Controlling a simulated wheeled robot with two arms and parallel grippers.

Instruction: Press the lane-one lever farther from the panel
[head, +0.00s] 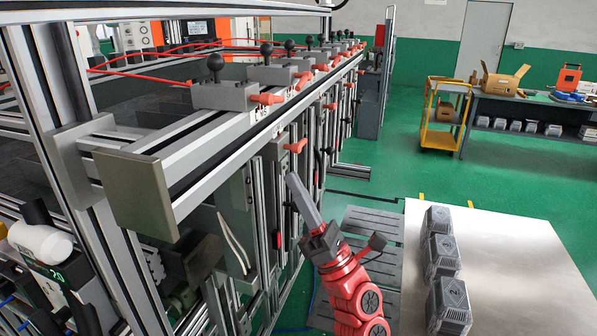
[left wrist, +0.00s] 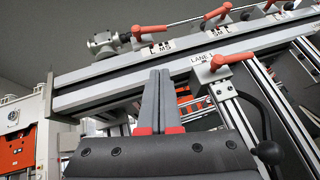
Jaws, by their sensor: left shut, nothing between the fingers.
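In the left wrist view, a red lever (left wrist: 232,58) sits on a grey block beside a label reading LANE 1. A red lever below the rail also shows in the head view (head: 296,146). Further red levers sit on the rail above, one over an L label (left wrist: 150,31) and one farther right (left wrist: 216,12). Which lever is farther from the panel I cannot tell. My left gripper (head: 292,178) is shut and empty, its fingers pointing up just below the rail and the red lever, apart from them. In the left wrist view its fingertips (left wrist: 160,73) overlap the rail's lower edge.
A long aluminium rail (head: 225,150) carries grey blocks with black ball knobs. A black-knobbed rod (left wrist: 268,152) stands at the right in the left wrist view. Grey ribbed blocks (head: 440,257) lie on a pale table (head: 520,265) to the right. Green floor lies beyond.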

